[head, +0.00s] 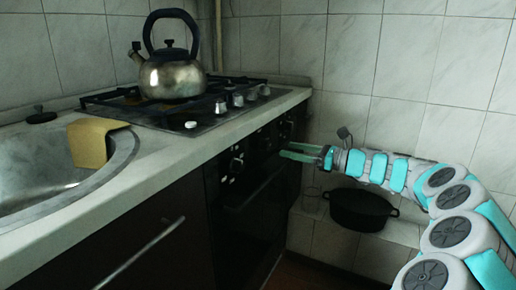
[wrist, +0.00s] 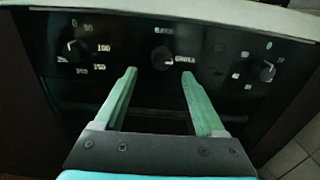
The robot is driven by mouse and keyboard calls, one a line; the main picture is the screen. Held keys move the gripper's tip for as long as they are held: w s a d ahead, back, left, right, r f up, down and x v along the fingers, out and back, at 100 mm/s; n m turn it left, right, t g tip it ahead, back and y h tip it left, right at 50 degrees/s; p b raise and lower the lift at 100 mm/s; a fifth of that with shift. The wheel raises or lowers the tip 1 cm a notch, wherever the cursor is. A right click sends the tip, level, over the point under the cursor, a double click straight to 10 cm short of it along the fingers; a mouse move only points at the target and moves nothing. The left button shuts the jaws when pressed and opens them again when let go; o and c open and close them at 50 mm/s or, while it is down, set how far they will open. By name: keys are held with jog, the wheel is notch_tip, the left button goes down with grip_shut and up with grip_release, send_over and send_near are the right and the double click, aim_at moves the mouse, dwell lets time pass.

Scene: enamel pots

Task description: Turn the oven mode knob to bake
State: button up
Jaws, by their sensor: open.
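The oven's dark control panel (wrist: 125,25) fills the upper wrist view. Its middle knob (wrist: 161,57) is a dark round one, with a blurred label above that may read bake and another to its right that looks like grill. Its pointer seems to face right, toward that label, but is too dim to be sure. My gripper (wrist: 158,73) is open, its green fingers apart, with the tips just below and to either side of the middle knob in the picture. Contact cannot be told. In the head view my gripper (head: 286,151) is at the oven front.
A temperature knob (wrist: 78,50) is on the left of the panel and another knob (wrist: 266,71) on the right. Above are the counter edge, the gas hob and a kettle (head: 172,75). A black pot (head: 362,208) is low beyond the oven. A sink (head: 45,180) is at left.

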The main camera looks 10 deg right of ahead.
aim_at(269, 145)
jog(key=shift+x, duration=3.9)
jog(key=shift+d+f, duration=0.1)
jog(key=shift+c, duration=0.3)
grip_shut()
